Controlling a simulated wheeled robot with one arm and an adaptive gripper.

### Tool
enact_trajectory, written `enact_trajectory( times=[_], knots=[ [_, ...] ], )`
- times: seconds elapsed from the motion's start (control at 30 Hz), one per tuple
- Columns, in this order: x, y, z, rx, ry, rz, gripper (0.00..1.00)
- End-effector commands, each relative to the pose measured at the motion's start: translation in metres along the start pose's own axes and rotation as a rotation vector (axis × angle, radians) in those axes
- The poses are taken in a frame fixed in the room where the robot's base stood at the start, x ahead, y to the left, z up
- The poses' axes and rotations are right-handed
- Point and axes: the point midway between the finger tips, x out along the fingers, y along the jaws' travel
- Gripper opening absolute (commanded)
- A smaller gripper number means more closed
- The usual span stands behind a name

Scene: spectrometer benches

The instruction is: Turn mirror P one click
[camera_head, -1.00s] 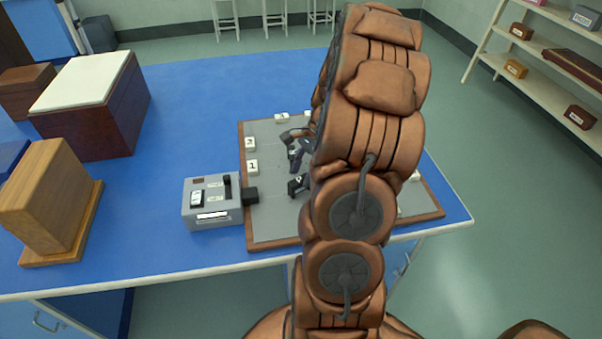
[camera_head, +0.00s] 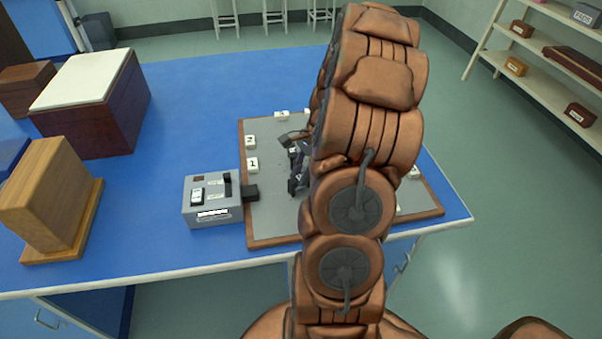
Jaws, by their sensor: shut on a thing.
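The grey board (camera_head: 270,222) with a brown wooden rim lies on the blue bench, with small white number blocks along its edges. My arm crosses in front of the board and hides much of its middle and right. My gripper (camera_head: 297,172) is low over the board's middle, just left of my arm, and is partly hidden. It is shut on a small dark part there. I cannot tell whether this is mirror P, as no letter P can be read.
A wooden block (camera_head: 45,195) and a white-topped box (camera_head: 95,105) stand at the left. The blue bench behind the board is clear.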

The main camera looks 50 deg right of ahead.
Motion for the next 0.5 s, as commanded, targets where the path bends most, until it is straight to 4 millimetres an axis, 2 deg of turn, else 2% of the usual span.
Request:
enact_trajectory(
  times=[0.17, 0.5],
  knots=[
    [0.0015, -0.0006, -0.0004, -0.016, 0.000, 0.006, 0.00],
    [0.0038, -0.0028, -0.0011, -0.264, 0.001, 0.107, 0.00]
  ],
)
